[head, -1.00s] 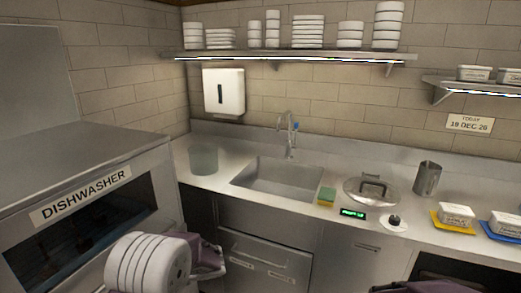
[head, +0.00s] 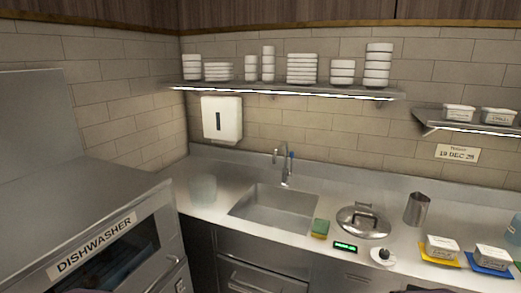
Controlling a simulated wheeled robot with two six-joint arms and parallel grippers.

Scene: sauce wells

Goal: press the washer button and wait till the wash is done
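A steel dishwasher with a "DISHWASHER" label (head: 95,246) stands at the left in the head view, its dark front window (head: 105,275) partly cut off by the bottom edge. A small panel (head: 180,286) is at its right front, too small to read. On the counter at the right, a black knob or button on a round white base (head: 383,256) sits beside a small display with green text (head: 345,247). I cannot tell which of these is the washer's control, or whether a wash is running. Neither gripper is in view; only slivers of my arms show at the bottom edge.
The counter holds a sink (head: 275,209) with a tap, a sponge (head: 320,229), a round steel lid (head: 363,221), a steel cup (head: 416,209), and white tubs on a yellow (head: 440,262) and a blue mat (head: 489,272). White dishes stand on the shelf (head: 290,93) above.

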